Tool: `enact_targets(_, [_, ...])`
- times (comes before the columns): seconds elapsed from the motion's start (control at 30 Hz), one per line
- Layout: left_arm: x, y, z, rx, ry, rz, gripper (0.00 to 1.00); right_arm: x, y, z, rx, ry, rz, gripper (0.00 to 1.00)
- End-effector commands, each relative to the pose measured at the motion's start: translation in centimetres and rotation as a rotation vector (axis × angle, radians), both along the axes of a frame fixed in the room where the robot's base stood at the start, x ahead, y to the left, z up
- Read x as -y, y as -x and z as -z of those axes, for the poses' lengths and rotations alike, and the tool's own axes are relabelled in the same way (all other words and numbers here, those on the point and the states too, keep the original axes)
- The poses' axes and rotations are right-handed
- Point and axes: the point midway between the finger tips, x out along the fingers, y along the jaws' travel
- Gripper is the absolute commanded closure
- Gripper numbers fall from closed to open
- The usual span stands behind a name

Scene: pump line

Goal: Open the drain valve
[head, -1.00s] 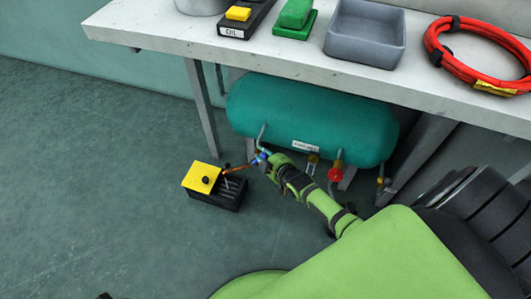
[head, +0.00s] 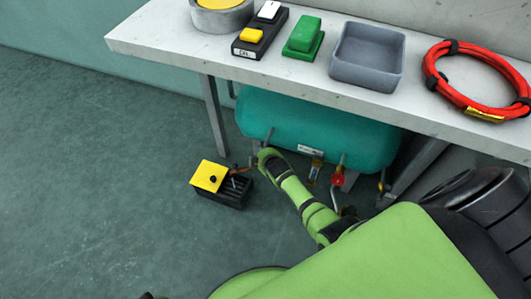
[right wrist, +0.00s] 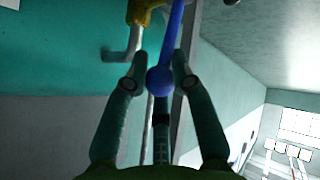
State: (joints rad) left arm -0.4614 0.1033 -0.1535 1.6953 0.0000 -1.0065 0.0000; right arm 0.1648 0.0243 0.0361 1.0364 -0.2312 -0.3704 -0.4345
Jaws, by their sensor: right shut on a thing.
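A teal tank (head: 300,122) is under the bench. In the right wrist view a blue lever (right wrist: 177,35) with a round ball end (right wrist: 160,80) hangs below a brass-coloured valve body (right wrist: 142,10) with a bent grey pipe. My right gripper (right wrist: 162,72) is shut on the blue lever at its ball end. In the head view my right gripper (head: 257,162) is at the tank's lower left and hides the lever. A red valve (head: 337,180) is further right under the tank. My left gripper is not in view.
A black crate (head: 236,193) with a yellow lid (head: 209,176) stands on the floor, left of my right gripper. The bench (head: 165,37) overhangs the tank and carries a grey tray (head: 366,58), a green block (head: 303,37) and a red hose coil (head: 450,95). Floor at left is clear.

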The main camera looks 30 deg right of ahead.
Motion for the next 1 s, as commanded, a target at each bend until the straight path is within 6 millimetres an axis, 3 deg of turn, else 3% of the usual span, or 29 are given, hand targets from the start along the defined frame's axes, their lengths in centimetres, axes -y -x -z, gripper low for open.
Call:
enact_targets(0.3, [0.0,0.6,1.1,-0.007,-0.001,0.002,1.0,-0.8,-1.0,-0.2,-0.101,0.087,0.001,1.0])
enact_targets(0.87, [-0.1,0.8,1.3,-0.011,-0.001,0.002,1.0,-0.9,-1.2,-0.2,-0.125,0.111,-0.001,1.0])
enact_targets(0.9, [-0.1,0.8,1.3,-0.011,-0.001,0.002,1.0,-0.9,-1.2,-0.2,-0.125,0.111,-0.001,0.71])
enact_targets(0.97, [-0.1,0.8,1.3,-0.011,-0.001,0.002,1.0,-0.9,-1.2,-0.2,-0.124,0.11,-0.002,0.5])
enact_targets(1.0, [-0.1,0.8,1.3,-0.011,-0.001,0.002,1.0,-0.9,-1.2,-0.2,-0.124,0.11,-0.002,0.5])
